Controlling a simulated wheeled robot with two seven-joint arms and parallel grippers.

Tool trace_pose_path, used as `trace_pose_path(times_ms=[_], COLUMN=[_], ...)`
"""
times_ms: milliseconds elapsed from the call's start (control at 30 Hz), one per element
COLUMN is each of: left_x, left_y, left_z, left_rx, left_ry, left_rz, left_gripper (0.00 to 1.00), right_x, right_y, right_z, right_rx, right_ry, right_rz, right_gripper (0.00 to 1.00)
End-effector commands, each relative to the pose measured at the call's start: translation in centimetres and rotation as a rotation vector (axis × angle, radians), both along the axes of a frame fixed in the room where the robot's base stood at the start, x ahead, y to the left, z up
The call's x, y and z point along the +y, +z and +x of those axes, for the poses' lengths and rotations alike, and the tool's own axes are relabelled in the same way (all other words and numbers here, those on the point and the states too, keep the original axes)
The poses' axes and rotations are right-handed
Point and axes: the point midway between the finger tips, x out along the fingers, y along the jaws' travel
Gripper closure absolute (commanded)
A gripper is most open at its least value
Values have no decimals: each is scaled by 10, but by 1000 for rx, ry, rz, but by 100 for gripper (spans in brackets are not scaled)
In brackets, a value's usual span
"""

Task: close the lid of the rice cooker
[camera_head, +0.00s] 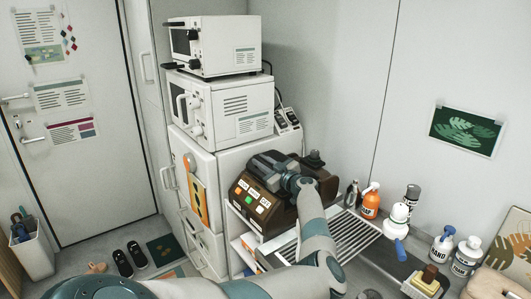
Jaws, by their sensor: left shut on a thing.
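The rice cooker (243,206) is a brown, boxy appliance with several coloured buttons on its sloped front. It stands on the counter beside the white appliance stack. My left gripper (262,166) is over the top of the cooker, with its fingers pointing to the left. It is shut on a part at the cooker's top, which looks like the lid, but the gripper hides the contact. My gripper and wrist cover most of the lid, so its angle cannot be told. My right gripper is not in view.
A ribbed drying rack (350,238) lies right of the cooker. Behind it stand an orange bottle (371,204) and several other bottles. A white fridge (232,165) with a microwave (240,112) and toaster oven (228,50) stands left.

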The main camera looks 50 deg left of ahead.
Motion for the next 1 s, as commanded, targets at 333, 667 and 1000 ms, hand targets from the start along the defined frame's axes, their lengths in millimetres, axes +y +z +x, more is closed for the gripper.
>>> trace_pose_path(times_ms=[333, 667, 1000], left_x=[-1, -1, -2], left_y=[-12, -13, -8], left_z=[-3, -3, -2], left_rx=[5, 6, 4], left_ry=[-3, -3, -2], left_rz=[-5, -5, -2], left_gripper=[100, 64, 64], right_x=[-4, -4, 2], right_y=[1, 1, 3], right_z=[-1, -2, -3], right_rx=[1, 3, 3], right_ry=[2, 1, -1], right_rz=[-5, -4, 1], right_gripper=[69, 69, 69])
